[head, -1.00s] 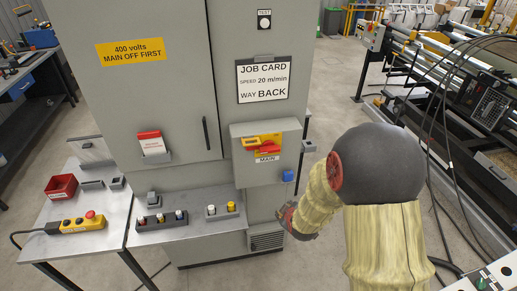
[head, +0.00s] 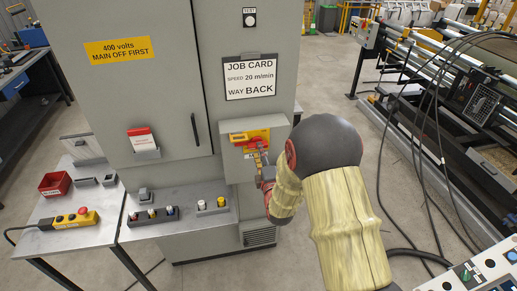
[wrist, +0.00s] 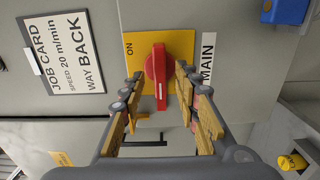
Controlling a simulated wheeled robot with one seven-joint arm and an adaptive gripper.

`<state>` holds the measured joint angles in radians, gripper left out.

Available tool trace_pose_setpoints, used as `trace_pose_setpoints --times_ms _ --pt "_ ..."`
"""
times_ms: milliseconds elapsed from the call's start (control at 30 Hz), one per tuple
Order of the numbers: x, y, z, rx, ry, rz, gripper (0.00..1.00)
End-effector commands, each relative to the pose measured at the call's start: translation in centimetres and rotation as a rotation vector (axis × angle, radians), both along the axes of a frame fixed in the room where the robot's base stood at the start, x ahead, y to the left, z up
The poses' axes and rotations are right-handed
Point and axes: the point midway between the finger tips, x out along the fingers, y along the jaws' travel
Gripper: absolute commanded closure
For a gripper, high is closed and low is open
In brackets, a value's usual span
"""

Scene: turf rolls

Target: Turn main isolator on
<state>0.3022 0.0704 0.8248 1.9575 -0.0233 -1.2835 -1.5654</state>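The main isolator is a red rotary handle (wrist: 154,70) on a yellow plate (wrist: 181,44), on the cabinet's grey box. In the wrist view, turned sideways, "ON" is at the plate's left edge and "MAIN" on a white label (wrist: 207,58) at its right. The handle lies crosswise to the ON side. My gripper (wrist: 155,88) is open, one finger on each side of the handle; contact is not clear. In the head view my gripper (head: 263,168) is in front of the plate (head: 254,135) and partly hides the handle.
A job card (head: 250,78) is above the isolator box. A yellow pendant with a red button (head: 70,219) lies on the left table. A blue item (wrist: 285,11) is near the box. Cables and a machine stand at right.

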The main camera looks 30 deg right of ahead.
Motion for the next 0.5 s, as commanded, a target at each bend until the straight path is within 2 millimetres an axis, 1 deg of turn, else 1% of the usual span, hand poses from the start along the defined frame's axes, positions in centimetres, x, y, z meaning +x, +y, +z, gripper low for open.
trace_pose_setpoints --times_ms 33,200,333,500 --pt "0.8 -0.2 0.0 0.000 0.000 0.000 0.68" --pt "2.3 -0.7 0.0 0.001 0.001 0.000 0.68" --pt "2.8 -0.8 0.0 0.001 0.001 0.000 0.68" --pt "2.8 -0.8 0.0 0.001 0.001 0.000 0.68"
